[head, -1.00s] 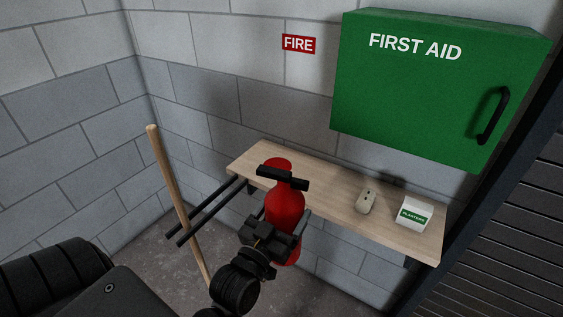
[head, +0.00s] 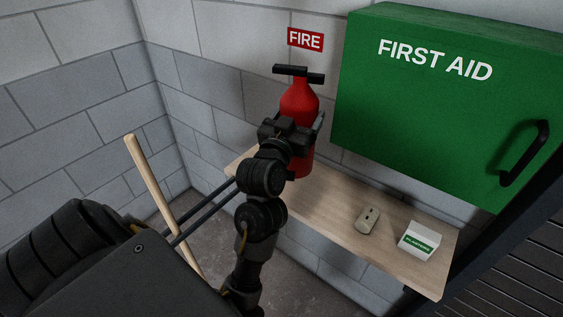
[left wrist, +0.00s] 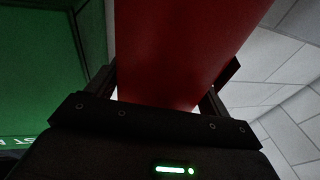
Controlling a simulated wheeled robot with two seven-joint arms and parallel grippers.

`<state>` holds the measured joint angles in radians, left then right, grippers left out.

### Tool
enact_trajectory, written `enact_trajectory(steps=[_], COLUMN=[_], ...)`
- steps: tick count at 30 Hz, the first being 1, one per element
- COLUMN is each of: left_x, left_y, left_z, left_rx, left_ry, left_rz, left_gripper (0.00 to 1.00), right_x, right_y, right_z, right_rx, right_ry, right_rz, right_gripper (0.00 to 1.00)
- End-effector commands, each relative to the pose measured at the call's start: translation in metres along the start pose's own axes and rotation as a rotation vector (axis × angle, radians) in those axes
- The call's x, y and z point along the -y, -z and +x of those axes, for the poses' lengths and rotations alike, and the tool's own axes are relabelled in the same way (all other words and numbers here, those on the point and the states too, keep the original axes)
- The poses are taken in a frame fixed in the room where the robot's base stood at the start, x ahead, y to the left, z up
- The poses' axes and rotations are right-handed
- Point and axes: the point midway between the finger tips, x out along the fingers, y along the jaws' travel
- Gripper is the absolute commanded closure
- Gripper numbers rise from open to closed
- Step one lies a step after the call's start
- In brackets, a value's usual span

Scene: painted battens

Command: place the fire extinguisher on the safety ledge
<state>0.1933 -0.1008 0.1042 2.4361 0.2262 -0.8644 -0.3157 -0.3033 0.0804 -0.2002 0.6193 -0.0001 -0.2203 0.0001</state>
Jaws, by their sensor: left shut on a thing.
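The red fire extinguisher (head: 303,99) is upright in the head view, with a black handle on top. My left gripper (head: 297,127) is shut around its body, and the red body also fills the middle of the left wrist view (left wrist: 180,50) between the fingers (left wrist: 165,95). The safety ledge (head: 325,204) is a pale wooden shelf on the wall. The extinguisher shows over the ledge's left part; my arm hides much of its lower part, and I cannot tell whether its base touches the wood. My right gripper is not in view.
A small beige device (head: 368,220) and a white plasters box (head: 420,240) stand on the ledge's right half. A green first aid cabinet (head: 440,110) hangs above. A red FIRE sign (head: 305,39) is behind the extinguisher. A wooden pole (head: 150,180) leans at the left.

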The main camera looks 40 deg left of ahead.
Motion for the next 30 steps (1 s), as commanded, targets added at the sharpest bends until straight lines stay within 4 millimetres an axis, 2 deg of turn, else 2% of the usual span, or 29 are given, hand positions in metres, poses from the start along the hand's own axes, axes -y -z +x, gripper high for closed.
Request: enact_trajectory(steps=[5, 16, 19, 24, 30], left_x=[0.012, 0.068, 0.076, 0.089, 0.095], left_y=[-0.006, -0.045, -0.067, -0.089, -0.101], left_z=[0.009, 0.059, 0.066, 0.075, 0.080], left_rx=[-0.006, -0.005, -0.003, -0.007, -0.010], left_ry=[0.002, 0.004, 0.002, 0.003, 0.002], left_rz=[0.008, 0.006, 0.003, 0.002, 0.000], left_gripper=[0.91, 0.91, 0.91, 0.91, 0.91], right_x=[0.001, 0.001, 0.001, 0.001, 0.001], right_y=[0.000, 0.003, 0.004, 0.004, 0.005], right_z=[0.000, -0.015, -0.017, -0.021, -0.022], right_rx=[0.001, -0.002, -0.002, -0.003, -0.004], right_ry=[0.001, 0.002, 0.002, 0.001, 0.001], right_rz=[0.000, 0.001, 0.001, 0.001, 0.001], right_gripper=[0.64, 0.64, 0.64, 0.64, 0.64])
